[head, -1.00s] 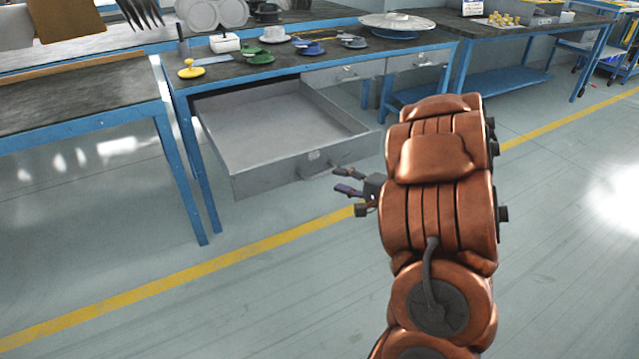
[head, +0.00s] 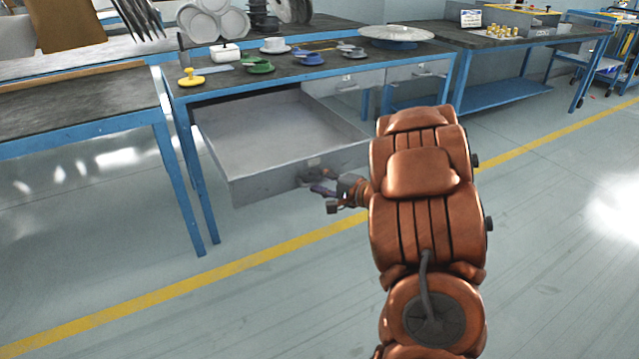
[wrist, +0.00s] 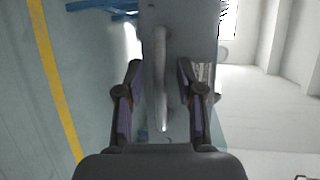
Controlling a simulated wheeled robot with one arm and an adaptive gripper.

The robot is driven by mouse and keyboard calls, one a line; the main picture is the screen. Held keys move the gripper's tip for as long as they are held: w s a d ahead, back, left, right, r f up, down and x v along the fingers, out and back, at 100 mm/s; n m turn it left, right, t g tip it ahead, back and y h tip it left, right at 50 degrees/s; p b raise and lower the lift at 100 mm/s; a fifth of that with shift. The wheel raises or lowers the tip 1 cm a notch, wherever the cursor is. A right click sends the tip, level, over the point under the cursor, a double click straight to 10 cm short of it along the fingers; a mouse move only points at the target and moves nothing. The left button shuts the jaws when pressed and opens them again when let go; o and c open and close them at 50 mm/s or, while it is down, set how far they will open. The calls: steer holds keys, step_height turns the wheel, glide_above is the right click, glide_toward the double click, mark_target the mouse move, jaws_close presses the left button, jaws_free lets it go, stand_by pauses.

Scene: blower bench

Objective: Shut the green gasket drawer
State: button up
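A pale grey drawer (head: 265,187) hangs pulled out beneath the middle bench in the head view, its tray empty. I see no green on it. My gripper (head: 316,180) is at the right part of the drawer's front, partly covering its handle. In the wrist view my gripper (wrist: 168,85) is open, with one finger on each side of the bar handle (wrist: 161,75). A gap shows between each finger and the bar. The drawer front (wrist: 182,35) also shows in the wrist view.
Two more drawers (head: 348,92) (head: 420,76) sit shut to the right under the same bench (head: 370,67). Blue bench legs (head: 188,185) flank the open drawer. The floor in front is clear.

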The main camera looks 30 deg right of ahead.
jaws_close()
stand_by(0.7)
